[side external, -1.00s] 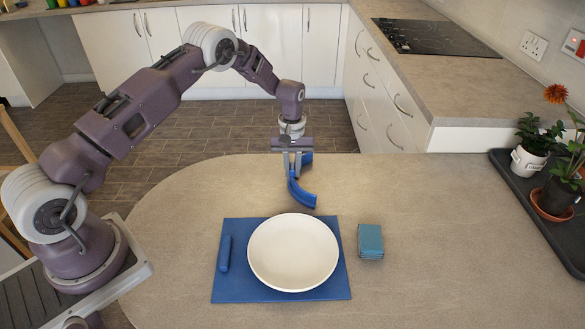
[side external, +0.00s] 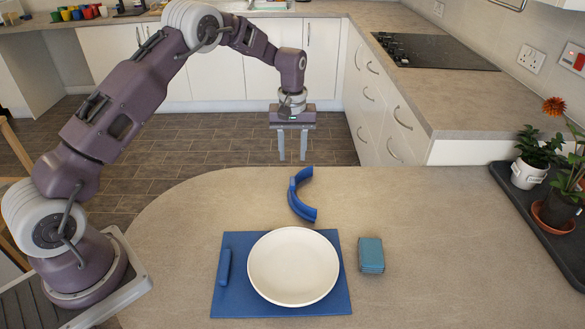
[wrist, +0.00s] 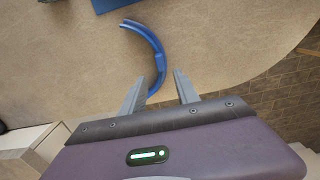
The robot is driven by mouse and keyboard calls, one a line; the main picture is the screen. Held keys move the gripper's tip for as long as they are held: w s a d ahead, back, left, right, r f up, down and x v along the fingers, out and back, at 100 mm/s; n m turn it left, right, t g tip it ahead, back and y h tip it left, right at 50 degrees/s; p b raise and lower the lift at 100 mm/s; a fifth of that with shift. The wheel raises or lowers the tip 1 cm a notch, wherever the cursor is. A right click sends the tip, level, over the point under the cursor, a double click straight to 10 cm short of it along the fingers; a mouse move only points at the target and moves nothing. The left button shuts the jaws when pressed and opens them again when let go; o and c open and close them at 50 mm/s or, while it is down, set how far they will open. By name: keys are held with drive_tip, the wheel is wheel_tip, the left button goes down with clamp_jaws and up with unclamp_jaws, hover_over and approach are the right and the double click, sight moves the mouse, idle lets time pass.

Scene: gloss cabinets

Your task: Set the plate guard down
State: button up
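The plate guard (side external: 302,195) is a blue curved strip. It lies on the countertop behind the white plate (side external: 293,267), apart from it. In the wrist view the guard (wrist: 150,45) curves across the counter, its near end partly hidden behind a finger. My gripper (side external: 292,159) is open and empty, with its fingers pointing down. In the side external view it is up and behind the guard, near the counter's far edge. In the wrist view the two fingertips (wrist: 159,74) are spread apart with nothing held between them.
The plate rests on a blue mat (side external: 225,300) with a blue handle-like piece (side external: 224,267) at its left. A stack of teal cloths or sponges (side external: 370,255) sits right of the mat. A dark tray (side external: 535,222) with potted plants stands at the far right. Counter between is clear.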

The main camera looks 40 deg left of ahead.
drive_tip(key=shift+r, duration=0.65)
drive_tip(key=s+d+r+m+t, duration=0.2)
drive_tip(key=s+d+r, duration=0.1)
drive_tip(key=s+r, duration=0.65)
drive_tip(key=s+d+r+m+t, duration=0.1)
drive_tip(key=s+d+r+m, duration=0.15)
drive_tip(key=s+r, duration=0.65)
drive_tip(key=s+d+r+m+t, duration=0.1)
drive_tip(key=s+m, duration=0.1)
drive_tip(key=s, duration=0.7)
drive_tip(key=s+d+r+m+t, duration=0.1)
drive_tip(key=s+d+m, duration=0.1)
drive_tip(key=s, duration=0.7)
drive_tip(key=shift+d+r+t, duration=0.25)
drive_tip(key=shift+t, duration=0.05)
